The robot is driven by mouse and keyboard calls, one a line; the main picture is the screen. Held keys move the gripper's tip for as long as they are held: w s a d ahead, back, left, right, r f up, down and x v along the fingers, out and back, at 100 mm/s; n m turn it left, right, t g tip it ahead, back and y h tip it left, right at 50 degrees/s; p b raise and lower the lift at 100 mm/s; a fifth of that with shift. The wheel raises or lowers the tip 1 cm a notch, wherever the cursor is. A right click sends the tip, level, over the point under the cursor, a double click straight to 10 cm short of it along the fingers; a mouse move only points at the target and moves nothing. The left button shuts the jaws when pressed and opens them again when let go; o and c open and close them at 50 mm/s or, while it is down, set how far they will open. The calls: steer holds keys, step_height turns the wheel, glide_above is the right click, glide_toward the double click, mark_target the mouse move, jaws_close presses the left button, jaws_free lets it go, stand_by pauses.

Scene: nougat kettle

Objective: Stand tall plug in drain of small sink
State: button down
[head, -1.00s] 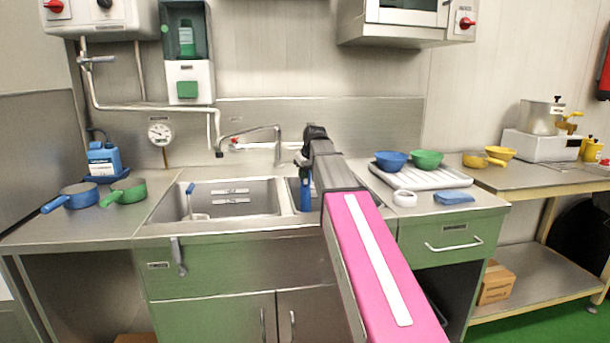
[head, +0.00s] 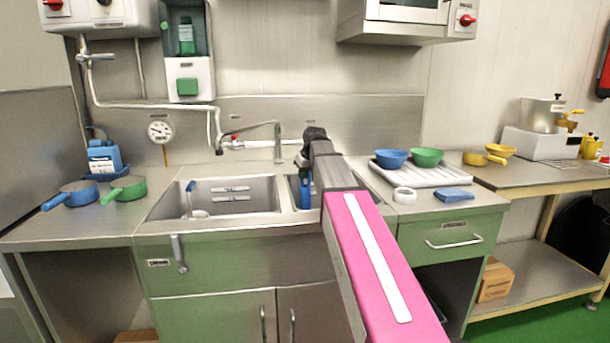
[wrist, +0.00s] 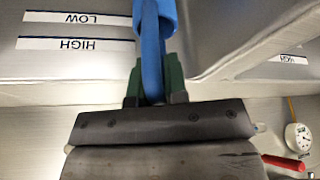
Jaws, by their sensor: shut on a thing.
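The tall plug, a blue upright piece, shows beneath my gripper in the head view (head: 305,190). It stands in the opening of the small sink (head: 292,186), right of the large sink. In the wrist view the blue plug (wrist: 153,45) runs up between my green fingers, with a wider blue collar at the top edge. My gripper (wrist: 153,88) is shut on it. In the head view my dark wrist and pink arm cover much of the small sink. Its drain is hidden, so I cannot tell whether the plug touches it.
The large sink (head: 160,207) holds a blue-handled piece (head: 190,190). A faucet (head: 277,140) stands behind the sinks. Blue and green pans (head: 78,194) sit on the left counter. A white drainboard (head: 420,175) with two bowls, a white ring and a blue sponge are at right.

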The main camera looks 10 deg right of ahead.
steer(key=shift+s+f, duration=0.15)
steer(key=shift+f, duration=0.1)
steer(key=c, duration=1.1)
jaws_free()
steer(key=v, duration=1)
steer(key=shift+r, duration=0.4)
